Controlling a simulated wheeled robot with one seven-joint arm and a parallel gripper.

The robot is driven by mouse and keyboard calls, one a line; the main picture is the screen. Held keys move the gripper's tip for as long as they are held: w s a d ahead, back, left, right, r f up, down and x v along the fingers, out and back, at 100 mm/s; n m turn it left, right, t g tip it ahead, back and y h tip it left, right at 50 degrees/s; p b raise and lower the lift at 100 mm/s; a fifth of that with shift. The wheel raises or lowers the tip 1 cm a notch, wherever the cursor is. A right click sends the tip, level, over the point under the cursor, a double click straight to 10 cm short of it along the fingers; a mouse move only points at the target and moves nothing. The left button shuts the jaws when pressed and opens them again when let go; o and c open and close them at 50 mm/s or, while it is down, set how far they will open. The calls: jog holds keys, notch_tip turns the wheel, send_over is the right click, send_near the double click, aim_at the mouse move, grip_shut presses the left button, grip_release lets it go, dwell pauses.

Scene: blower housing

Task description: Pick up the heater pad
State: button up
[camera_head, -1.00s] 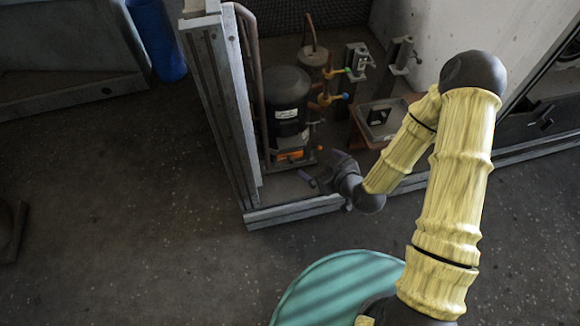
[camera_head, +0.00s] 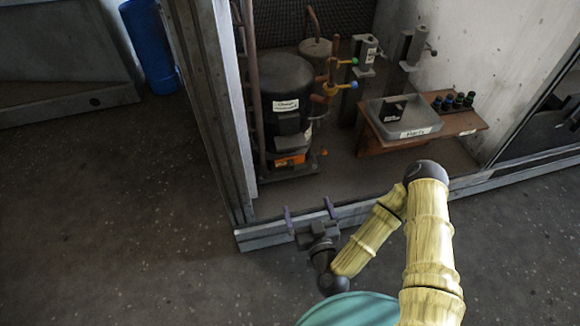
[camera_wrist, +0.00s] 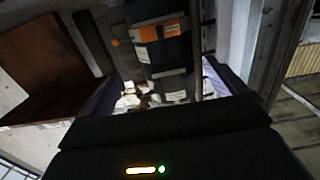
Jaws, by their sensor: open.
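No part is plainly marked as the heater pad. A flat black square with a small white label (camera_head: 393,112) lies in a grey tray (camera_head: 432,118) and may be it. An orange piece (camera_head: 290,160) sits low on the black compressor (camera_head: 282,95); an orange band (camera_wrist: 160,31) also shows in the wrist view. My gripper (camera_head: 308,209) is open and empty at the housing's front edge, in front of the compressor and left of the tray.
The tray rests on a brown wooden stand (camera_head: 465,122) with several small dark bottles (camera_head: 458,101) at its right. Copper pipes and valves (camera_head: 330,90) stand beside the compressor. A metal post (camera_head: 215,110) bounds the left. The housing floor (camera_head: 350,178) in front is mostly clear.

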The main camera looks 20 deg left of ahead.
jog(key=shift+a, duration=0.1)
jog(key=b, duration=0.2)
send_near(293, 166)
jog(key=x, duration=0.4)
jog(key=shift+w+a+f, duration=0.15)
jog(key=shift+w, duration=0.15)
jog(key=shift+w+a, duration=0.15)
jog(key=shift+w, duration=0.1)
dwell(0.3)
